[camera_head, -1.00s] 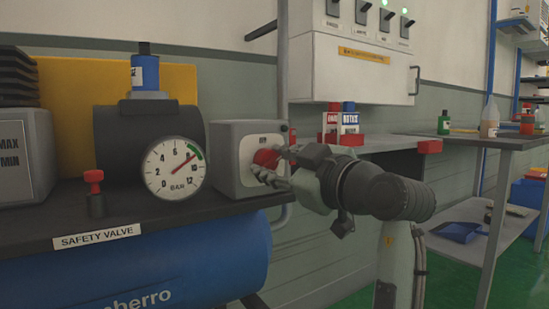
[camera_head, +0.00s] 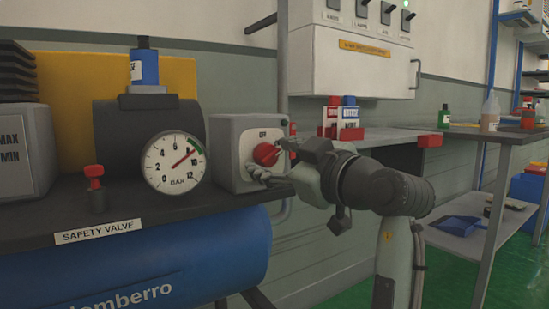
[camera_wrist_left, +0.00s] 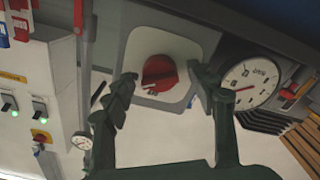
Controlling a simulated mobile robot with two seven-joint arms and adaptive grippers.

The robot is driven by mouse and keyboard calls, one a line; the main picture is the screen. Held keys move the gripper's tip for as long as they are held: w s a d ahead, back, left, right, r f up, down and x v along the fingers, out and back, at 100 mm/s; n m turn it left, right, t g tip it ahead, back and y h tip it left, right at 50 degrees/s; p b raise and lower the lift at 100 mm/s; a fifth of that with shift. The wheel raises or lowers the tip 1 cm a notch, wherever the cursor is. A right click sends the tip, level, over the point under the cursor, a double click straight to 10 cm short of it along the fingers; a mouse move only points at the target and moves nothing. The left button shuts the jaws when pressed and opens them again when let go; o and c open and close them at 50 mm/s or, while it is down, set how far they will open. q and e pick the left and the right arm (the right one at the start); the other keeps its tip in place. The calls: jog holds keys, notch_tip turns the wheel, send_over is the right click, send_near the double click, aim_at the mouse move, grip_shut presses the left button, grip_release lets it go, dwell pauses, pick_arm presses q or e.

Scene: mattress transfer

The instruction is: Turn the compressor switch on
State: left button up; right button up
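In the left wrist view the red knob (camera_wrist_left: 158,72) is between and beyond the fingertips. My left gripper (camera_head: 272,162) is in front of the switch from the right, one finger at its upper right and one below. The wrist view shows my left gripper (camera_wrist_left: 160,88) open, its dark fingers apart with no clear contact on the knob. The knob's exact setting is hard to read. My right gripper is not in view.
A round pressure gauge (camera_head: 174,162) and a red-topped safety valve (camera_head: 96,188) stand left of the switch, above the blue tank (camera_head: 170,265). A white control cabinet (camera_head: 350,65) hangs behind. A workbench (camera_head: 500,135) stands at the right.

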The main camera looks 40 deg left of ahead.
pick_arm(q)
jog(key=v, duration=1.2)
dwell(0.4)
